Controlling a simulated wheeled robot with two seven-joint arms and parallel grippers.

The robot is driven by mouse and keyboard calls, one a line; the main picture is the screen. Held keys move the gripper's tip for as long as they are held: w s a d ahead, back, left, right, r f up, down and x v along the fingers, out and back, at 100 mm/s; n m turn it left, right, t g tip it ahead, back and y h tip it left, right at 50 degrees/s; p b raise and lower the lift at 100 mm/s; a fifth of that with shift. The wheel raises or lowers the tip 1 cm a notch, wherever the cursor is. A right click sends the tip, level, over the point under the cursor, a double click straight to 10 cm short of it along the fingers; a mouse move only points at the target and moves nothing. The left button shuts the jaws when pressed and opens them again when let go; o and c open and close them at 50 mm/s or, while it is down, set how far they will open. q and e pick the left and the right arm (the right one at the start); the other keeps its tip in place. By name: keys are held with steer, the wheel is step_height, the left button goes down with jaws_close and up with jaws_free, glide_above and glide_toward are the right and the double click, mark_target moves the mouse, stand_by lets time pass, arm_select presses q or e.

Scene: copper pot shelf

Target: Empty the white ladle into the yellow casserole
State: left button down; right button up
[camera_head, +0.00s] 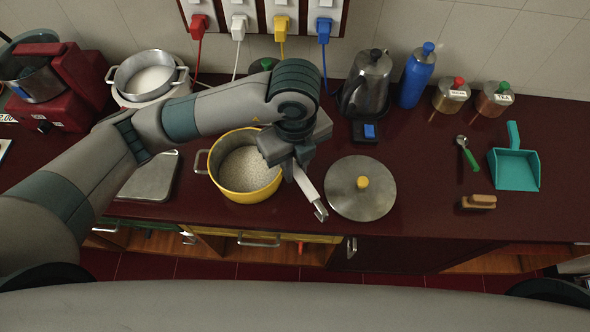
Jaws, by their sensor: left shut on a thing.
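The yellow casserole (245,195) stands open on the dark red counter, left of the picture's middle, with pale grainy contents inside. My left gripper (287,162) is above its right rim, shut on the white ladle (307,184). The ladle's white handle slants down to the right from the jaws and ends in a metal tip over the counter. The ladle's bowl is hidden behind my gripper and arm, so I cannot tell its tilt or whether it holds anything. My right gripper is not in view.
A steel lid (345,200) with a yellow knob lies right of the casserole. A kettle (367,85) and blue bottle (417,77) stand behind. A pot (150,78) with white contents is at the back left. A scale (150,178) lies left; a teal dustpan (515,168) lies right.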

arm_select(q)
steer(key=shift+r, duration=0.95)
